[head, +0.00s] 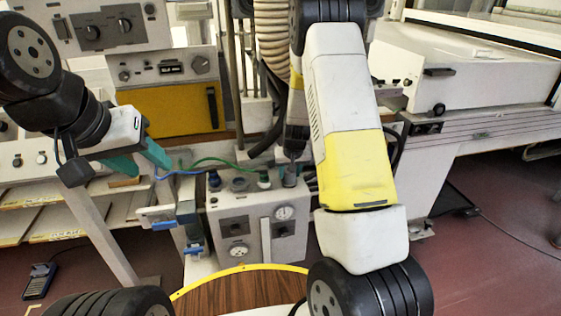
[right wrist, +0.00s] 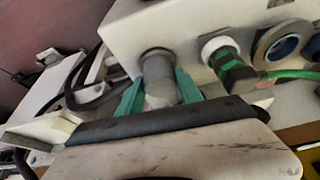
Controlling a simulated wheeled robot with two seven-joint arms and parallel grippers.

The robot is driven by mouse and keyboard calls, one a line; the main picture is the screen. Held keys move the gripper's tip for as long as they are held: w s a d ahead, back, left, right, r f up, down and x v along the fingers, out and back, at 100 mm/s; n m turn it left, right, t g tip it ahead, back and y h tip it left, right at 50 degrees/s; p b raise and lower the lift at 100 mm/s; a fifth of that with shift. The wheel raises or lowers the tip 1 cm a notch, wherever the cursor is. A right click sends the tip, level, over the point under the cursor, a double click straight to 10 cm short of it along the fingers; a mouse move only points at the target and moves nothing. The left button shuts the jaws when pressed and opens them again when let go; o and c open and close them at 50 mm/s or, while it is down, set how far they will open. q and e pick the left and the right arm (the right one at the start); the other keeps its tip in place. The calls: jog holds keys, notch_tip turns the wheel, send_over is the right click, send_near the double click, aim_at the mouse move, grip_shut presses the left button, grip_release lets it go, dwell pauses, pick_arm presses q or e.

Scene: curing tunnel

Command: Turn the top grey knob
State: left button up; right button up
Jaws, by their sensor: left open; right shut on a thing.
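The grey knob (head: 290,179) stands on the top of a light grey control box (head: 223,222) in the head view. In the right wrist view the same knob (right wrist: 157,68) is a grey cylinder on the box's face. My right gripper (right wrist: 159,92) has its teal fingers on both sides of the knob and is shut on it. In the head view my right arm comes down over the box and its fingers are hard to make out. My left gripper (head: 150,165) is open and empty, left of the box, with its teal fingers apart.
Beside the knob are a green plug (right wrist: 228,62) with a green cable and a blue-ringed socket (right wrist: 285,45). A round wooden table (head: 235,292) with a yellow rim is in front. A yellow-fronted unit (head: 172,110) stands behind.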

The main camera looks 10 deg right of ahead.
jog(key=shift+m+h, duration=0.3)
jog(key=shift+m, duration=0.4)
jog(key=o, duration=1.4)
jog(key=shift+c, duration=0.2)
jog(key=v, duration=0.7)
jog(key=shift+s+r, duration=0.2)
jog(key=shift+r, duration=0.15)
jog(key=shift+r, duration=0.1)
